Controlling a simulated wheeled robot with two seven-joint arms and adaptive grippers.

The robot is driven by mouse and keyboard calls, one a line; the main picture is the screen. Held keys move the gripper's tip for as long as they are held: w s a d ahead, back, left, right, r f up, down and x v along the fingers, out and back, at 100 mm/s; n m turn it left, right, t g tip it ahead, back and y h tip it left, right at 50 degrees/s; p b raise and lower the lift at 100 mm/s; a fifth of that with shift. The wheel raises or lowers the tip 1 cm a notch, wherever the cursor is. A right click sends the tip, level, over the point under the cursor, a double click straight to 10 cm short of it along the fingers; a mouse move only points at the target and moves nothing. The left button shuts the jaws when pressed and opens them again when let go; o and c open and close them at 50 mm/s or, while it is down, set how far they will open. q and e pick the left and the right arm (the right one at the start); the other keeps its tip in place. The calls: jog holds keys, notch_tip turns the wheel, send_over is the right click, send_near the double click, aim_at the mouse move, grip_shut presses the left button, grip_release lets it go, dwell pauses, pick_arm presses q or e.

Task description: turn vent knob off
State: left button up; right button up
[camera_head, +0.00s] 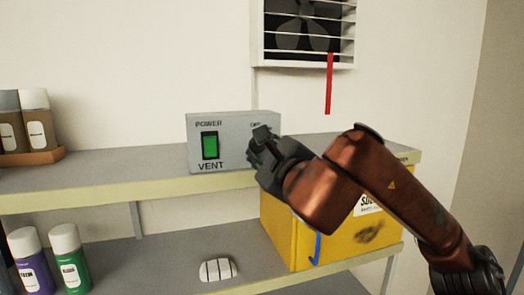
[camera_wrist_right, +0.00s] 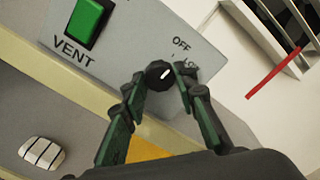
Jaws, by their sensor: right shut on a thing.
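The grey vent box (camera_head: 230,165) stands on the upper shelf, with a green power switch (camera_head: 210,146) above the word VENT. Its round black knob (camera_wrist_right: 155,76) shows in the right wrist view, with a short white mark slanting up and right. The OFF label (camera_wrist_right: 181,43) is above and right of the knob; another label below it is partly hidden by a finger. My right gripper (camera_head: 262,140) is shut on the knob, one finger on each side. In the head view the gripper hides the knob. My left gripper is not in view.
A louvred fan vent (camera_head: 305,42) is on the wall above, with a red strip (camera_head: 329,85) hanging straight down. A yellow box (camera_head: 283,232) is below my right arm on the lower shelf. Bottles (camera_head: 72,270) and a white slotted object (camera_head: 217,269) also stand there.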

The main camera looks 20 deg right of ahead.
jog(key=shift+n, duration=0.5)
jog(key=o, duration=1.1)
jog(key=shift+a, duration=0.1)
jog(key=shift+o, duration=0.2)
jog(key=s, duration=1.2)
jog(key=shift+d, duration=0.25)
jog(key=shift+d, duration=0.1)
